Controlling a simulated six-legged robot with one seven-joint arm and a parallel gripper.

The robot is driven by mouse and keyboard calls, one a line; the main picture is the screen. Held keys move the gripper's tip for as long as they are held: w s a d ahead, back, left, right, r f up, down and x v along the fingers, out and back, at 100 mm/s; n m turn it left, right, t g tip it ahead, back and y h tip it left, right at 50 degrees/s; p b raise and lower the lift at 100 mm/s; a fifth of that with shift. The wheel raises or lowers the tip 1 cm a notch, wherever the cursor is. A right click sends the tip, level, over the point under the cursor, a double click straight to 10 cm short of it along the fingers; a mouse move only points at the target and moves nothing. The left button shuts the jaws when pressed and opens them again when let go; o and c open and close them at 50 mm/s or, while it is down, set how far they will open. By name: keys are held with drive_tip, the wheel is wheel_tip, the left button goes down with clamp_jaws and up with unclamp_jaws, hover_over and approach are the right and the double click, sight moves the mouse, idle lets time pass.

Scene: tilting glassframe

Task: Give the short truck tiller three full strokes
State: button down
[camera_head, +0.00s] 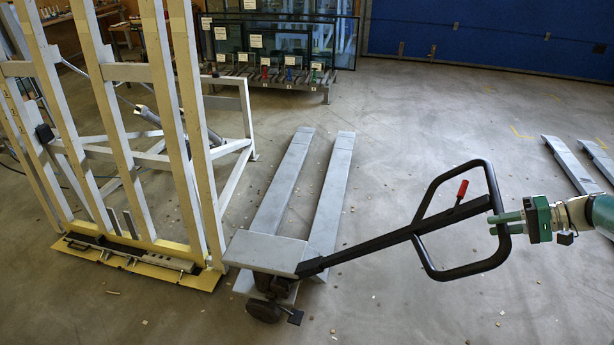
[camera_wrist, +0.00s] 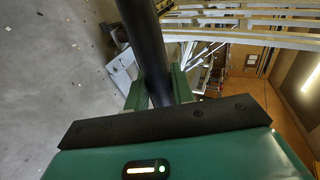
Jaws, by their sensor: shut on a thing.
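The pallet truck (camera_head: 265,252) stands in the middle of the floor with its two grey forks (camera_head: 331,190) pointing away. Its black tiller (camera_head: 370,245) slants up to the right and ends in a loop handle (camera_head: 424,262) with a small red lever (camera_head: 462,190). My gripper (camera_head: 505,223) comes in from the right and is shut on the right bar of the loop. In the wrist view the black bar (camera_wrist: 147,50) runs between the two green fingers, and part of the grey truck (camera_wrist: 122,66) shows beyond it.
A white and wooden tilting frame (camera_head: 165,150) with a yellow-edged base (camera_head: 145,265) stands close left of the truck. Glass panes on a rack (camera_head: 280,45) are at the back. More grey forks (camera_head: 573,165) lie at the right. Small debris dots the otherwise open floor.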

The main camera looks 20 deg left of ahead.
drive_tip(key=shift+d+f, duration=1)
drive_tip(key=shift+d, duration=0.05)
drive_tip(key=shift+d, duration=0.1)
drive_tip(key=d+f, duration=0.7)
drive_tip(key=f, duration=0.2)
drive_tip(key=shift+w+d+f, duration=0.15)
drive_tip(key=shift+d+f, duration=0.05)
drive_tip(key=shift+d, duration=0.15)
drive_tip(key=d+f, duration=0.6)
drive_tip(key=f, duration=0.4)
drive_tip(key=shift+d+f, duration=0.25)
drive_tip(key=a+r, duration=1.1)
drive_tip(key=r, duration=0.6)
drive_tip(key=shift+a, duration=0.2)
